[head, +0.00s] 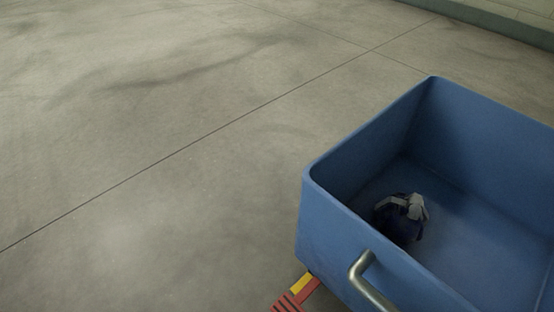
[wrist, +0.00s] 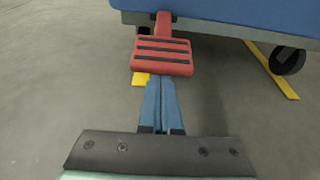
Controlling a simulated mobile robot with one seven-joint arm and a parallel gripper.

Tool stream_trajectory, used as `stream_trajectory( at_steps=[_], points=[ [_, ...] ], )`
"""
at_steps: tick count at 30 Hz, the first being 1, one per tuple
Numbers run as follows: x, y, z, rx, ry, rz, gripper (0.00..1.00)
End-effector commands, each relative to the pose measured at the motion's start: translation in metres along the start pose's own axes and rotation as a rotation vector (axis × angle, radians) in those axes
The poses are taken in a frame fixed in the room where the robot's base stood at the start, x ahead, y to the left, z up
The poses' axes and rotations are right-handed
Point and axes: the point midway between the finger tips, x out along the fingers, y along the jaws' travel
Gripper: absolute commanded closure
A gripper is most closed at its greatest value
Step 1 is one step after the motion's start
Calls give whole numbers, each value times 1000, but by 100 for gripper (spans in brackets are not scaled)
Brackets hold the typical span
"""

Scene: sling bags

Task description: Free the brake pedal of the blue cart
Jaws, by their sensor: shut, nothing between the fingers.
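The blue cart (head: 330,237) stands at the lower right of the head view, and its underside edge and blue wall (wrist: 250,12) cross the top of the wrist view. The red brake pedal with dark grip strips (wrist: 162,56) sticks out from under the cart on a short red arm. Part of the pedal also shows at the bottom of the head view (head: 288,303). My gripper (wrist: 159,82) is shut and empty, its blue fingers pointing at the pedal's near edge. In the picture the fingertips lie just below that edge; I cannot tell whether they touch it.
A dark sling bag with a pale part (head: 400,220) lies inside the cart. A metal handle (head: 368,280) is on the cart's near wall. A black caster wheel (wrist: 288,61) and yellow floor marking (wrist: 272,72) show beneath it. The concrete floor at left is clear.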

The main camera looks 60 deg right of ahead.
Motion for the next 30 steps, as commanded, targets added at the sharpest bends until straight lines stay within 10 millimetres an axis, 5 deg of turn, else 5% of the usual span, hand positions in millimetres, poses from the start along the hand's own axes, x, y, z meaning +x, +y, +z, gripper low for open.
stream_trajectory(
  at_steps=[19, 30],
  points=[
    [-18, 0, 48, 5, 198, -3, 100],
    [-18, 0, 56, 7, 189, -4, 100]
  ],
)
